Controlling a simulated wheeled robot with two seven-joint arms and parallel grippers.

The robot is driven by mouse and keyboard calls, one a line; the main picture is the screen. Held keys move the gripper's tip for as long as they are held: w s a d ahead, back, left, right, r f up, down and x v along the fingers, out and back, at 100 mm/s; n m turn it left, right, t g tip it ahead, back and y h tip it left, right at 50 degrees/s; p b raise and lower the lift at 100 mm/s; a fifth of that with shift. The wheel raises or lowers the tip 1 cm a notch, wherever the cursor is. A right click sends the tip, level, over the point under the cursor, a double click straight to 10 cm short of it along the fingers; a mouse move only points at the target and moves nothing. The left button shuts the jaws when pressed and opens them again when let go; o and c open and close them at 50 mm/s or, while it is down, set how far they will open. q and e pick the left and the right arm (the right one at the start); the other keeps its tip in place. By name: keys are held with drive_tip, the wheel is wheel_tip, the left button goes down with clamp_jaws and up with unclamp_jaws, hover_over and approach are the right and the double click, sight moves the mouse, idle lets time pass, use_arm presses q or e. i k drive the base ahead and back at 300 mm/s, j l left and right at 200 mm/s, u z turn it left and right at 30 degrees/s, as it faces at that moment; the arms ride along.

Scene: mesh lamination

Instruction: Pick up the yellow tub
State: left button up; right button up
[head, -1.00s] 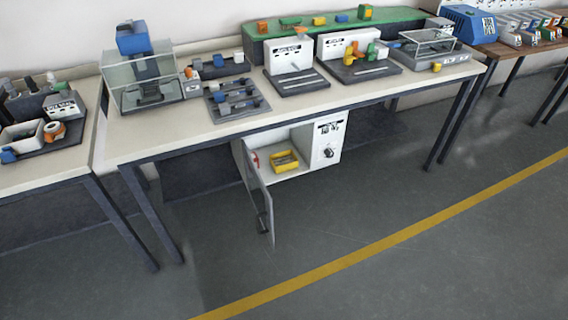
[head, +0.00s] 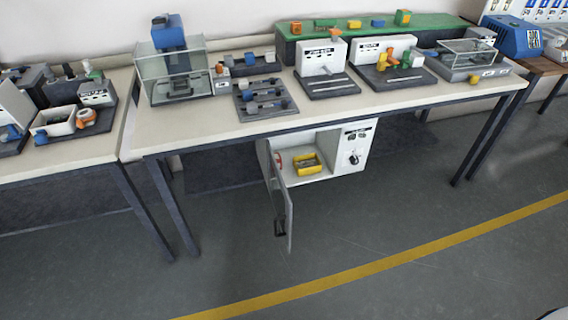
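The yellow tub (head: 308,164) sits on the floor of a white cabinet (head: 327,178) under the long workbench. It is a small open tray with something dark or grey inside, too small to make out. The cabinet door (head: 288,207) stands open toward me, on the left side of the opening. Neither of my grippers shows in the head view.
The long workbench (head: 210,125) carries several fixtures and a clear-walled box machine (head: 174,80). Its dark legs (head: 174,205) stand left and right of the cabinet. Another bench is at the left. The grey floor (head: 370,235) in front is clear, with a yellow line (head: 400,258).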

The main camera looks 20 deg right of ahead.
sight(310, 163)
drive_tip(key=i+l+u, duration=0.2)
drive_tip(key=l, duration=0.25)
drive_tip(key=l+u, duration=0.15)
drive_tip(key=l, duration=0.3)
drive_tip(key=i+l+u, duration=0.2)
drive_tip(key=l, duration=0.25)
drive_tip(key=l+u, duration=0.15)
drive_tip(key=l, duration=0.3)
